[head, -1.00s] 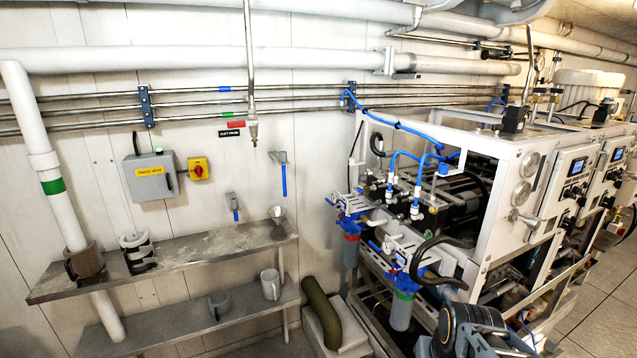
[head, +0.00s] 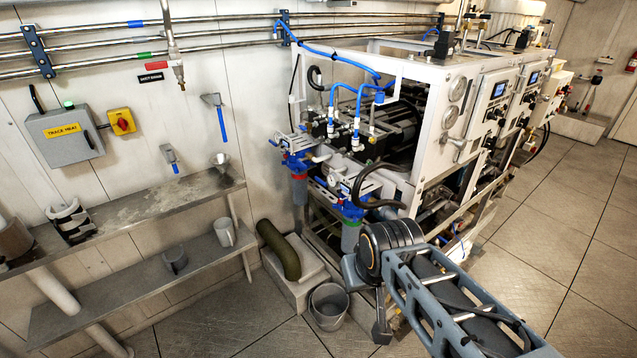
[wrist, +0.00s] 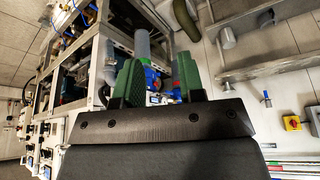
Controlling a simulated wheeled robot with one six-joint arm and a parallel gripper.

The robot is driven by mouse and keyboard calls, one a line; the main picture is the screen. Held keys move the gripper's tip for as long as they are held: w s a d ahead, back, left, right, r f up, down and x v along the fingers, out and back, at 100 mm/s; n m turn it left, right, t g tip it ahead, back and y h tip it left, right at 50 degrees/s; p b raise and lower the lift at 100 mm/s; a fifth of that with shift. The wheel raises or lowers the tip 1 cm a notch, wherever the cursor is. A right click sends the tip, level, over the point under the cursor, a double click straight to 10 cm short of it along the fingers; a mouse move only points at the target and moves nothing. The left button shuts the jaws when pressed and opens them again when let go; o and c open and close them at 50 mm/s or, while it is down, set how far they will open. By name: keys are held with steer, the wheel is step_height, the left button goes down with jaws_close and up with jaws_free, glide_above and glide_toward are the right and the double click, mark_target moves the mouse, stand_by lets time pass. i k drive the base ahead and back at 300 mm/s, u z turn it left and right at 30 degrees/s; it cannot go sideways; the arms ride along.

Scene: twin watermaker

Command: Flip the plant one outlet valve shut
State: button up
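The watermaker plant (head: 425,130) is a white-framed machine with gauges, black pumps and blue hoses. Two filter housings with blue heads (head: 297,150) (head: 345,197) hang at its near-left side, with small valve parts and white pipes by them. Which part is the plant one outlet valve, and how its handle stands, I cannot tell. In the wrist view my gripper (wrist: 158,78) has its green fingers apart with nothing held between them. The plant's blue fittings and a grey housing show beyond the fingers, at a distance. My arm is in the head view's lower right.
A wall shelf unit (head: 140,215) with cups stands at left. A bucket (head: 328,306) and a green bent pipe on a block (head: 280,250) are on the floor before the plant. Blue-handled tools (head: 222,122) hang on the wall. Floor (head: 560,215) at right is clear.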

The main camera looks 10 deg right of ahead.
mark_target(325, 184)
steer(key=u, duration=0.5)
steer(key=i, duration=1)
steer(key=u, duration=0.45)
